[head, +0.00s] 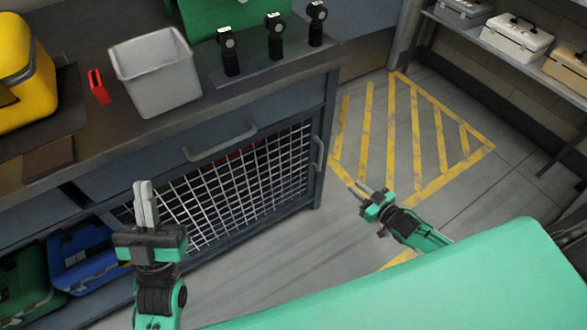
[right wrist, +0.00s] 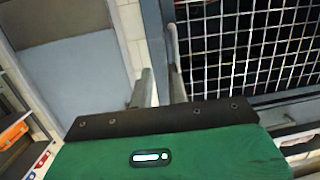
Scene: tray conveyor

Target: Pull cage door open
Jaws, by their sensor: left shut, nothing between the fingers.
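The cage door (head: 240,185) is a white wire mesh panel in a dark frame under the counter, and it looks closed. Its upright grey handle (head: 318,153) is at its right edge. My right gripper (head: 363,190) is open and empty, to the right of and below the handle in the head view. In the right wrist view its fingers (right wrist: 162,80) point toward the frame, with the handle (right wrist: 174,48) just beyond the right finger. I cannot tell whether they touch. My left gripper (head: 143,186) is shut and empty in front of the mesh's left part.
A drawer with a bar handle (head: 220,142) is above the mesh. The counter holds a grey bin (head: 155,75), a yellow case (head: 25,75) and several black devices. Blue (head: 82,255) and green cases stand lower left. The striped floor (head: 415,130) at right is clear.

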